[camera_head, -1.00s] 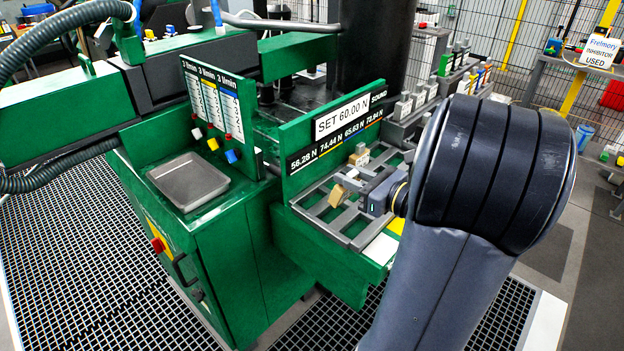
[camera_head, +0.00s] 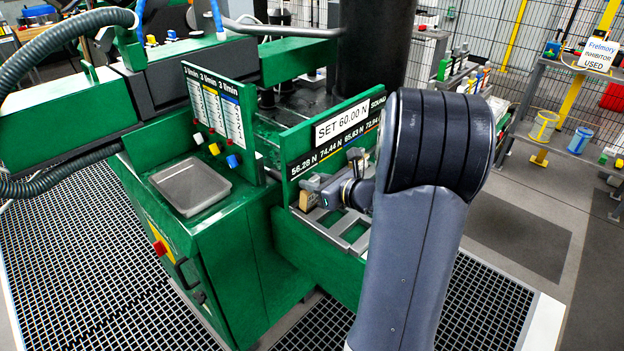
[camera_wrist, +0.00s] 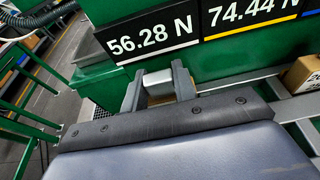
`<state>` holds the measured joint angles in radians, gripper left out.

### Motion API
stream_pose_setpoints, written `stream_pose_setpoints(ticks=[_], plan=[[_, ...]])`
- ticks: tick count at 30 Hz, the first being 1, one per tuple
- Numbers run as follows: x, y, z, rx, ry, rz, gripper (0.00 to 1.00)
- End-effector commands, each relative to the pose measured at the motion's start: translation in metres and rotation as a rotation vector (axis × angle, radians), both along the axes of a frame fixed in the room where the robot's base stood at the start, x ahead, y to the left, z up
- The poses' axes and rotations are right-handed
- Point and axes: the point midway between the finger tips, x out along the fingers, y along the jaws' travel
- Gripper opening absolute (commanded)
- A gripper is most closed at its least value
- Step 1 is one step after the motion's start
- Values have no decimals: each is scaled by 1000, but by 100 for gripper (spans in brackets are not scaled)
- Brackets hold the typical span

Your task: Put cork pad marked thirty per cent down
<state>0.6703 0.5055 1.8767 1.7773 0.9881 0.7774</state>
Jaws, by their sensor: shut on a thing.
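My gripper (camera_head: 318,193) is at the left end of the slotted rack, below the 56.28 N label. It is shut on a small tan block with a grey top, the cork pad (camera_head: 307,201). In the wrist view my gripper (camera_wrist: 158,84) shows its two dark fingers on either side of the pad (camera_wrist: 158,77). No mark can be read on the held pad. I cannot tell whether it touches the rack (camera_head: 325,235).
The green label board (camera_head: 340,130) reads SET 60.00 N and stands close behind my gripper. A grey tray (camera_head: 190,184) lies on the green cabinet to the left. A low panel with three coloured knobs (camera_head: 215,148) stands behind the tray.

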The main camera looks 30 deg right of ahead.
Motion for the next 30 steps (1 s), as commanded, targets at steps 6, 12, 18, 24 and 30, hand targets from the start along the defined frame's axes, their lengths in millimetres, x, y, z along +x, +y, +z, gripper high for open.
stream_pose_setpoints(ticks=[6, 12, 18, 24, 30], plan=[[8, 3, -10, -34, 108, -2, 3], [8, 2, -15, -36, 102, -1, 3], [8, 2, -16, -36, 102, -1, 3], [8, 2, -18, -36, 102, -1, 35], [8, 2, -18, -36, 102, -1, 49]])
